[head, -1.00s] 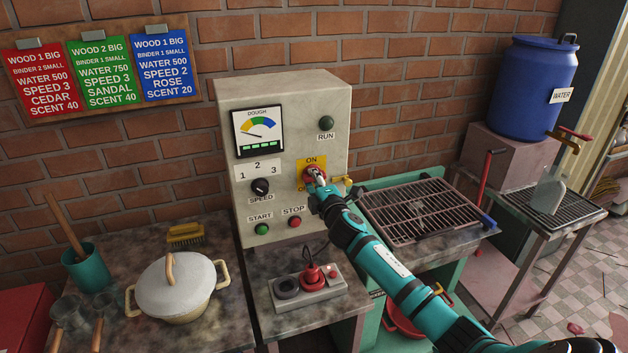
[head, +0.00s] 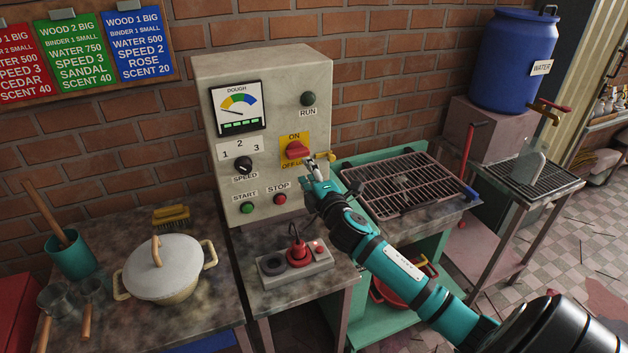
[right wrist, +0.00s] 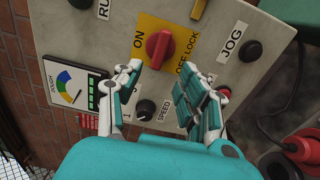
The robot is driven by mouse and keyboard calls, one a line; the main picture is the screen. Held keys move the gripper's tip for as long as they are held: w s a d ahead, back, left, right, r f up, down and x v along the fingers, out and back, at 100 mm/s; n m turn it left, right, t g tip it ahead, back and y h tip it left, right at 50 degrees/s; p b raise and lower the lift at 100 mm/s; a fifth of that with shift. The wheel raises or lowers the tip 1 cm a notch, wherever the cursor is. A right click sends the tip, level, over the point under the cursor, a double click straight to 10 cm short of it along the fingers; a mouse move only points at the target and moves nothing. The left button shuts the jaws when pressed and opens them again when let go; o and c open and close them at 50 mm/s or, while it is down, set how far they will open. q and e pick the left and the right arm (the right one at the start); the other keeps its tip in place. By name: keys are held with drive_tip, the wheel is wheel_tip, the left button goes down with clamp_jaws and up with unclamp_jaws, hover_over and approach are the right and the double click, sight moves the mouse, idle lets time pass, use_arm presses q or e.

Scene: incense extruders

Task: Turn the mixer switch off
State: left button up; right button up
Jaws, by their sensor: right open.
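The mixer switch is a red rotary knob (head: 296,150) on a yellow plate on the grey control box (head: 318,84). Its plate reads ON above and OFF LOCK below; the knob's handle lies roughly crosswise between these labels. My right gripper (head: 317,161) is just right of and below the knob, in front of the panel. In the right wrist view the gripper (right wrist: 159,77) has its fingers apart and empty. My left gripper is out of view.
A brass hasp (head: 324,158) sticks out beside the switch plate. The speed knob (head: 243,165) and the start (head: 246,208) and stop (head: 280,199) buttons are nearby. A plug outlet (head: 297,263) stands below the box, and a grill rack (head: 404,184) to its right.

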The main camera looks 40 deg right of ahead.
drive_tip(key=shift+v, duration=1.85)
